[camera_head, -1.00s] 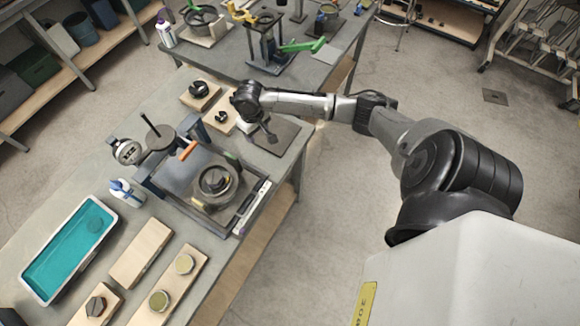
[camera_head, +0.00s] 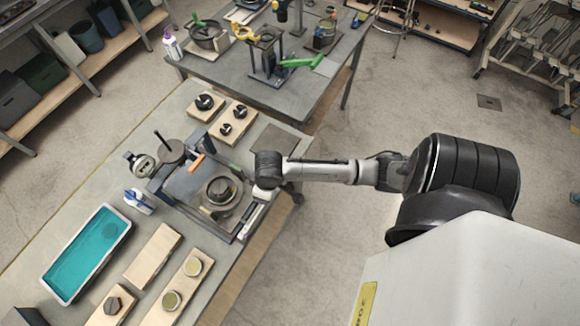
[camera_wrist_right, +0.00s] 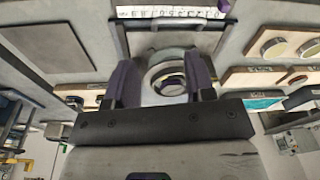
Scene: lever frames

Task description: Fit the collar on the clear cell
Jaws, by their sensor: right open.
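A round cell (camera_head: 221,190) with a dark rim and see-through-looking wall stands on the plate of a grey lever frame (camera_head: 185,190). The wrist view shows the round cell (camera_wrist_right: 168,78) beyond and between my right fingers, apart from them. My right gripper (camera_wrist_right: 161,85) is open and empty, its two dark fingers spread wide. In the head view, my right wrist is at the right side of the frame and hides most of the gripper. Dark round pieces sit on two wooden boards (camera_head: 193,112) (camera_head: 222,142) behind the frame; I cannot tell which piece is the collar. My left gripper is out of view.
A teal-filled tray (camera_head: 124,222) lies at the left, with a blue-and-white bottle (camera_head: 139,201) near it. A dial gauge (camera_head: 141,165) stands left of the frame. A dark mat (camera_head: 284,141) lies bare behind my wrist.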

